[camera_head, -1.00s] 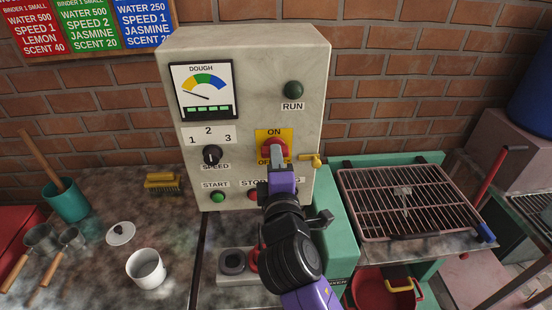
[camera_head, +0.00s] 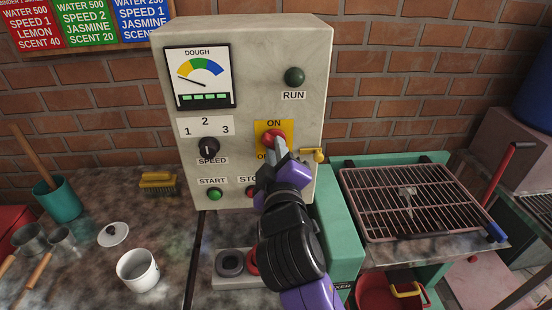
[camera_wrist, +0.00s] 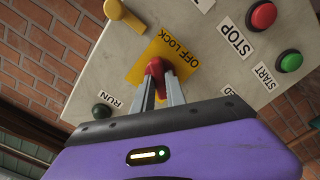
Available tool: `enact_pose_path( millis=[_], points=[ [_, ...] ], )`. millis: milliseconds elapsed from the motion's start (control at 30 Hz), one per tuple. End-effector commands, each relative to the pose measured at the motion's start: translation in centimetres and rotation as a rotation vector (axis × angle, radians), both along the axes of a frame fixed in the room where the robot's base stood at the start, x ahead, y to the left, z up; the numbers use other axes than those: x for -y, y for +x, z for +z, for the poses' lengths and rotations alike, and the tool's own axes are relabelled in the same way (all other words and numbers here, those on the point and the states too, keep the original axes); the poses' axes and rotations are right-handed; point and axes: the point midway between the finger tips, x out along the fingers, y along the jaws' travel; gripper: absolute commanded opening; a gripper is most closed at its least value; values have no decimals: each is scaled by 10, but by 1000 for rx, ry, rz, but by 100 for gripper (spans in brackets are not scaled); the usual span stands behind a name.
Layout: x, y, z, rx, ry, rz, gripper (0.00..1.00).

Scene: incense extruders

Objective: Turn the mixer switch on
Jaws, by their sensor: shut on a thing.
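The mixer switch is a red rotary knob (camera_head: 273,136) on a yellow plate (camera_head: 262,127) on the front of the grey control box (camera_head: 240,100). My gripper (camera_head: 279,146) reaches the knob from the lower right. In the wrist view the red knob (camera_wrist: 156,68) sits between the two grey fingertips (camera_wrist: 159,78), which are shut on it. The wrist view shows OFF LOCK on the yellow plate. The green RUN lamp (camera_head: 294,77) looks dark.
A yellow handle (camera_head: 314,155) sticks out close right of my gripper. The box also carries the SPEED dial (camera_head: 208,148) and green START button (camera_head: 214,194). A grill rack (camera_head: 410,200) stands at right.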

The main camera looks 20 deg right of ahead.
Motion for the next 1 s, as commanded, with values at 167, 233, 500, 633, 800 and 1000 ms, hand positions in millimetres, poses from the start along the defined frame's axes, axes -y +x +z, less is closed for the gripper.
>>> enact_pose_path(
  millis=[167,233,500,633,800,1000],
  points=[
    [-1,0,-4,52,162,2,0],
    [-1,0,-5,72,225,1,0],
    [-1,0,-5,150,468,2,0],
    [-1,0,-4,185,578,1,0],
    [-1,0,-4,224,699,0,0],
    [-1,0,-3,258,805,2,0]
  ],
)
